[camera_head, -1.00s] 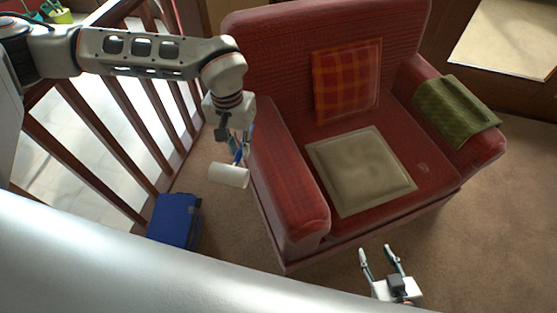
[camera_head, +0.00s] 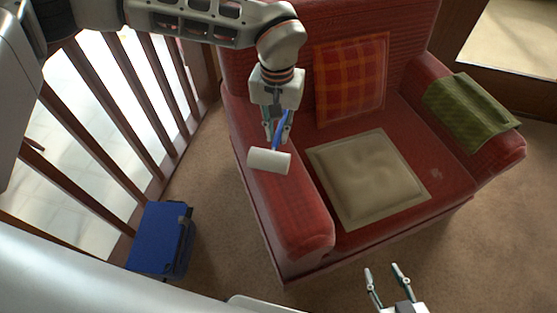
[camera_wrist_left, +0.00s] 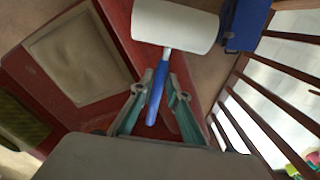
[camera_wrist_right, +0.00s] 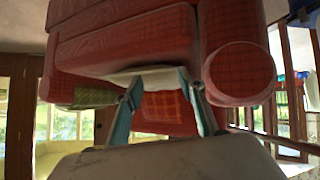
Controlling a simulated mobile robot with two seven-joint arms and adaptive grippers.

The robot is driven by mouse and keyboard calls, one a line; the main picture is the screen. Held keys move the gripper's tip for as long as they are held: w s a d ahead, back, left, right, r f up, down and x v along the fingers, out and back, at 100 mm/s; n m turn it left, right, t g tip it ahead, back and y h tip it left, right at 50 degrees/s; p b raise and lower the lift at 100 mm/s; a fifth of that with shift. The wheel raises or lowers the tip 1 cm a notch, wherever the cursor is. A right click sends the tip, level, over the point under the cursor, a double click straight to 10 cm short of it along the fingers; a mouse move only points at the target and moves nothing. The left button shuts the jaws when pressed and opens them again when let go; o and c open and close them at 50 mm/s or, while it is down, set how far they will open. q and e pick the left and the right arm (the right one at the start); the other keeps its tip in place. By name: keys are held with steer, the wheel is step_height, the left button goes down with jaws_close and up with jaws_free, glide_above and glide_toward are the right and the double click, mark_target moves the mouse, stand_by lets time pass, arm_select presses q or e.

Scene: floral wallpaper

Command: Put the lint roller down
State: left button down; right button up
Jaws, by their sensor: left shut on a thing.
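The lint roller (camera_head: 269,160) has a white cylinder head and a blue handle. My left gripper (camera_head: 278,136) is shut on its blue handle, and the white head hangs below the fingers, in front of the chair's left armrest in the head view. In the left wrist view the white head (camera_wrist_left: 175,26) is ahead of the fingers and the handle (camera_wrist_left: 157,92) lies between them. I cannot tell whether the roller touches the armrest. My right gripper (camera_head: 387,286) is open and empty in front of the chair; its spread fingers also show in the right wrist view (camera_wrist_right: 160,92).
The red armchair (camera_head: 292,210) holds a beige seat pad (camera_head: 367,178), a plaid cushion (camera_head: 351,80) and a green cloth (camera_head: 470,110) on the right armrest. A blue box (camera_head: 160,238) stands on the carpet beside a wooden railing (camera_head: 130,130). Carpet at right is clear.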

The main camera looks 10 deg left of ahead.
mark_target(278, 150)
arm_select(q)
step_height(278, 150, down, 6)
steer(key=shift+b, duration=0.45)
steer(key=shift+f, duration=0.65)
step_height(278, 150, down, 5)
steer(key=shift+f+b, duration=0.1)
steer(key=shift+b, duration=0.6)
steer(key=shift+f, duration=0.15)
steer(key=c, duration=2)
jaws_free()
steer(key=shift+o, duration=0.2)
arm_select(e)
steer(key=shift+w+a+r, duration=0.1)
steer(key=shift+w+a, duration=0.25)
steer(key=shift+a, duration=0.1)
